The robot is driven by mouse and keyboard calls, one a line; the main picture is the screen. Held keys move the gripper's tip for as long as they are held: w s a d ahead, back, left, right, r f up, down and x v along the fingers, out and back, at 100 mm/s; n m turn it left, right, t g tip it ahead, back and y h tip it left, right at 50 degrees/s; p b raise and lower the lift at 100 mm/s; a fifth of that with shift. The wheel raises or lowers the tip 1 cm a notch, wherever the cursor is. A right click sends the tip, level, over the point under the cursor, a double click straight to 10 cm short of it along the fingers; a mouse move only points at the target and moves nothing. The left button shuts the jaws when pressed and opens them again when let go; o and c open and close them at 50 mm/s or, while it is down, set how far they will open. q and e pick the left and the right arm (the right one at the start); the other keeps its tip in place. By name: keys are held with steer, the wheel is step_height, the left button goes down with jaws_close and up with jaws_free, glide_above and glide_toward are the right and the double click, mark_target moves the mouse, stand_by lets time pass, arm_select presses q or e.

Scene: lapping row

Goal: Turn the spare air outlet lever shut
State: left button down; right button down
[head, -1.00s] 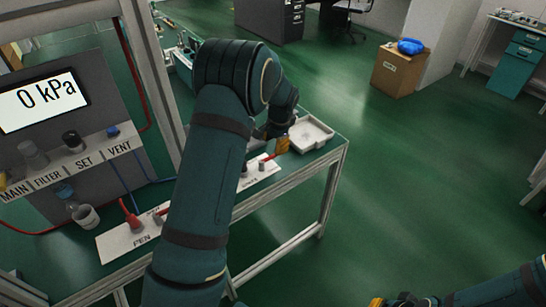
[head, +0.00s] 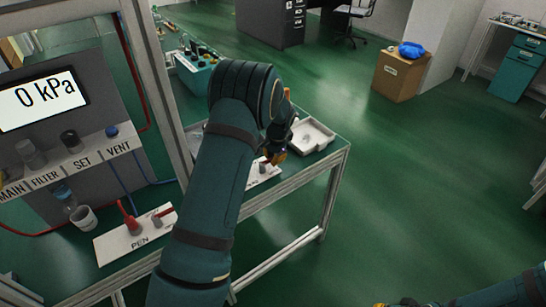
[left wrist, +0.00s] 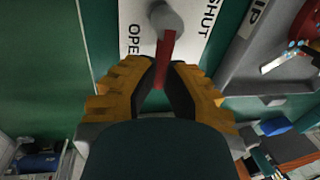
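A white valve plate (left wrist: 196,40) in the left wrist view carries the words SHUT and, partly cut off, OPEN. A red lever (left wrist: 166,52) on a grey round hub (left wrist: 168,18) runs from the hub down between my left fingertips. My left gripper (left wrist: 164,78) has a dark pad close against each side of the lever, with hardly any gap. In the head view my left gripper (head: 275,158) is at this plate (head: 264,176) near the bench's far end, and my arm hides much of it. My right gripper (head: 380,305) is cut off at the bottom edge.
A second plate (head: 112,247) with red levers (head: 128,218) lies nearer on the bench. A pale tray (head: 318,133) stands just past my left gripper. The gauge (head: 38,101) reads 0 kPa.

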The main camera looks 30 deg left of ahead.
stand_by(0.6)
arm_select(q)
steer(key=n, duration=0.1)
steer(key=a+n+p, duration=0.1)
steer(key=n, duration=0.2)
steer(key=shift+w+a+g, duration=0.1)
steer(key=shift+a+g, duration=0.15)
steer(key=shift+g, duration=0.15)
steer(key=n, duration=0.1)
steer(key=a+n+p, duration=0.1)
steer(key=n, duration=0.2)
steer(key=shift+a+f+g, duration=0.1)
steer(key=shift+a+g, duration=0.2)
steer(key=shift+g, duration=0.1)
steer(key=n, duration=0.1)
steer(key=a+n, duration=0.1)
steer(key=n, duration=0.1)
steer(key=s+n+p, duration=0.1)
steer(key=n, duration=0.1)
steer(key=shift+a+g, duration=0.25)
steer(key=shift+g, duration=0.15)
steer(key=n, duration=0.2)
steer(key=s+a+n+h, duration=0.1)
steer(key=n, duration=0.1)
steer(key=shift+s+n+g+p, duration=0.2)
steer(key=shift+n+g+p, duration=0.1)
steer(key=shift+n+p, duration=0.1)
steer(key=shift+s+f, duration=0.1)
steer(key=c, duration=1)
jaws_free()
